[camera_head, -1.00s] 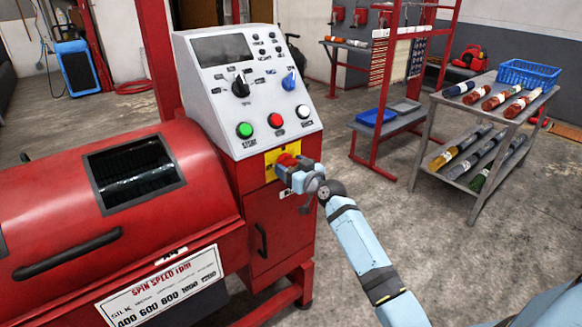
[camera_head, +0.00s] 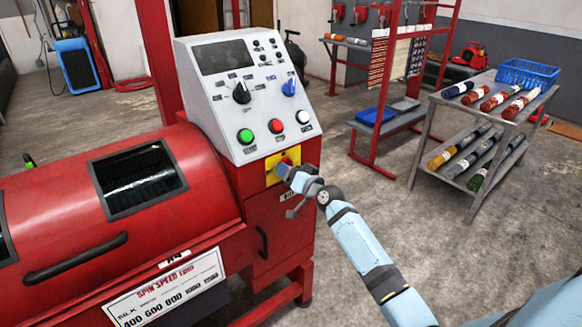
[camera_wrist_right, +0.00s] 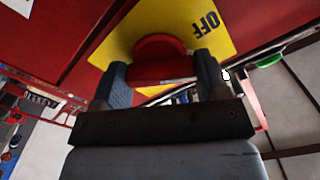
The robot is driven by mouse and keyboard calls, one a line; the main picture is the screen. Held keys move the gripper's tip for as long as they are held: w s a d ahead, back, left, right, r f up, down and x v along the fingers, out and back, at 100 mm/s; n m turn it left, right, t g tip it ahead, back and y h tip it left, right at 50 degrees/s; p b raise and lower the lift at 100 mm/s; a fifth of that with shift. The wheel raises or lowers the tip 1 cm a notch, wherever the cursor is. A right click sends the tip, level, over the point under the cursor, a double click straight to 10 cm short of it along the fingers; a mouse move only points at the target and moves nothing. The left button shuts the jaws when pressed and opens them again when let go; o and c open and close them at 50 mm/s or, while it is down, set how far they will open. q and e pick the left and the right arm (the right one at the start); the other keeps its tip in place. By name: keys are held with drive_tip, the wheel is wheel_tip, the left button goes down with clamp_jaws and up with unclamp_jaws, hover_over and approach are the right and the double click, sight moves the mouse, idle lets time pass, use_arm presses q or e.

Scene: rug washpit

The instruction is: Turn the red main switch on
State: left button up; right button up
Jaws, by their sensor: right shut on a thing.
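The red main switch (camera_wrist_right: 158,60) sits on a yellow plate (camera_wrist_right: 125,35) with the word OFF printed on it. In the head view the yellow plate (camera_head: 271,178) is on the front of the red machine, below the sloped control panel. My right gripper (camera_head: 286,172) is at the plate and hides most of the switch there. In the right wrist view my right gripper (camera_wrist_right: 160,78) has one finger on each side of the red knob and is shut on it. My left gripper is not in view.
The grey control panel (camera_head: 285,90) above has dials and green, red and white buttons. The red drum (camera_head: 95,225) is on the left. Floor between is clear.

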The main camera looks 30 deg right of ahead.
drive_tip(key=shift+r+m+p, duration=0.1)
drive_tip(key=shift+m+p, duration=0.3)
drive_tip(key=shift+m, duration=0.5)
drive_tip(key=m+p, duration=0.1)
drive_tip(key=m, duration=0.1)
drive_tip(key=shift+m, duration=0.4)
drive_tip(key=shift+m+p, duration=0.3)
drive_tip(key=shift+m, duration=0.7)
drive_tip(key=m+p, duration=0.1)
drive_tip(key=m, duration=0.2)
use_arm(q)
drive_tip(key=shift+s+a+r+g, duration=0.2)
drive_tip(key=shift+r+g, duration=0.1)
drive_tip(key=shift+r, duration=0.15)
use_arm(e)
drive_tip(key=shift+m, duration=1)
use_arm(q)
drive_tip(key=shift+p, duration=0.3)
use_arm(e)
drive_tip(key=shift+m, duration=0.3)
drive_tip(key=o, duration=0.9)
drive_tip(key=shift+o, duration=0.2)
